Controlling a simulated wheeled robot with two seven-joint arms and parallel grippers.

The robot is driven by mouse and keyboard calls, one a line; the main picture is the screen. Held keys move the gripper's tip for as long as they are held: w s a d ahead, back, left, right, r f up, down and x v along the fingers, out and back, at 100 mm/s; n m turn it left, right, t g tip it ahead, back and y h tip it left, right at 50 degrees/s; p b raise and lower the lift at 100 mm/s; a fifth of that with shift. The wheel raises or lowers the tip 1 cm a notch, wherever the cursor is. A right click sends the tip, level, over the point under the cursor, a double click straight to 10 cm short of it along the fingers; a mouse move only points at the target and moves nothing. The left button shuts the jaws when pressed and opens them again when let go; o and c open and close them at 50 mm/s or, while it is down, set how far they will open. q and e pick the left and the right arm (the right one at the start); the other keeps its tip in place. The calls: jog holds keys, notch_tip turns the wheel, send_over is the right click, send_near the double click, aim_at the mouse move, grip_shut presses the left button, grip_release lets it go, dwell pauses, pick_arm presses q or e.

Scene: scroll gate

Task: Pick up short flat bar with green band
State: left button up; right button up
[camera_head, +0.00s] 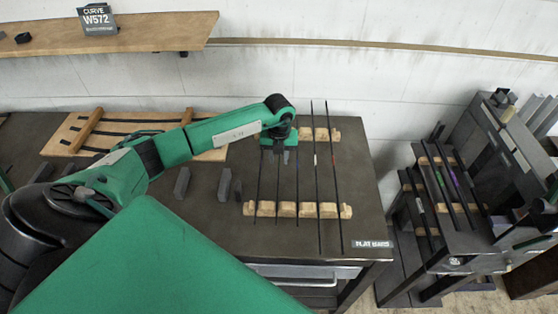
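Several thin dark flat bars lie side by side across two notched wooden rests, the near one (262,209) and the far one (320,134), on the dark table (362,200). Two bars at the right are longer; the rightmost (337,190) has a red mark. Shorter bars (279,190) lie to the left. My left gripper (279,152) points down over the far part of the short bars. A small green patch shows by its fingers; I cannot tell whether it is a bar's band or part of the gripper. The fingers are too small to read. My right gripper is not in view.
A "FLAT BARS" label (371,244) marks the table's front right corner. Dark blocks (182,183) stand left of the rests. A wooden board with rails (85,131) lies further left. A rack with coloured-band bars (443,205) stands at right. A wall shelf (150,33) holds a "CURVE W572" sign (97,19).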

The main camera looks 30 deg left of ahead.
pick_arm(q)
jog(key=shift+f, duration=0.6)
grip_shut()
jog(key=shift+w+r, duration=0.1)
jog(key=shift+r, duration=0.05)
